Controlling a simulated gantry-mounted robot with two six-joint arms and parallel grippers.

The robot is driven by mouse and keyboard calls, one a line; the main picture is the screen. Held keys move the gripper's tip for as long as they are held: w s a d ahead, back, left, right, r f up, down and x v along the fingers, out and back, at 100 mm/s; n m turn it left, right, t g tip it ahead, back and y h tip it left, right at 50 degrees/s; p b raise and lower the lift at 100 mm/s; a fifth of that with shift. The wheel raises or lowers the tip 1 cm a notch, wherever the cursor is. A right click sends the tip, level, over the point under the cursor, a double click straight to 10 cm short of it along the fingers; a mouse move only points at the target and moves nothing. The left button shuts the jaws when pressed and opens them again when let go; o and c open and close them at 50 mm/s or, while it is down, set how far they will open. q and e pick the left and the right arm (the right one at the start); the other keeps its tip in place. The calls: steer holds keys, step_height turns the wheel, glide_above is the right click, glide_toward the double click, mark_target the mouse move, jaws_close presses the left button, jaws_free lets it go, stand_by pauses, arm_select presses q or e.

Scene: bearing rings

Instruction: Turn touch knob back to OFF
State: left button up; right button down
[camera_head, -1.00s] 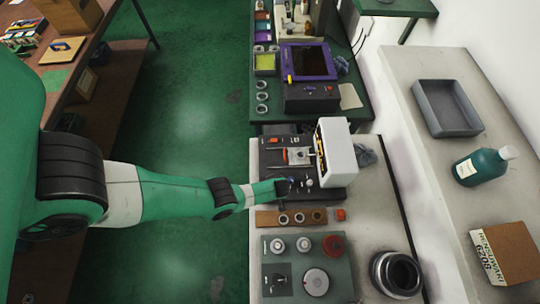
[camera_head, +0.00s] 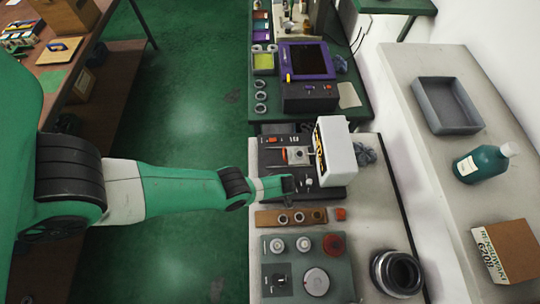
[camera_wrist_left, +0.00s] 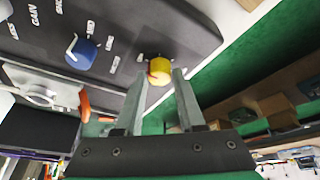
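The knobs sit on the dark base of the machine with a white housing (camera_head: 337,150), in the middle of the head view. In the left wrist view the dark panel (camera_wrist_left: 120,22) carries a yellow knob (camera_wrist_left: 160,67) with a pale pointer and a blue knob (camera_wrist_left: 82,52) with a white pointer. White labels surround them; I cannot read which says touch or OFF. My left gripper (camera_wrist_left: 159,76) is open, its fingertips on either side of the yellow knob with gaps visible. In the head view my left gripper (camera_head: 289,185) is over the base's near left part and hides the knobs there.
A wooden strip with rings (camera_head: 264,218) and a green-grey panel with dials (camera_head: 345,268) lie close in front of the machine. A dark round container (camera_head: 397,273) stands at the right. The purple-framed screen (camera_head: 308,61) is behind.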

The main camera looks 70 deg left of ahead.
arm_select(q)
steer(key=o, duration=0.4)
steer(key=p+v, duration=1)
steer(key=v, duration=0.1)
steer(key=shift+d+r, duration=0.1)
steer(key=shift+r, duration=0.2)
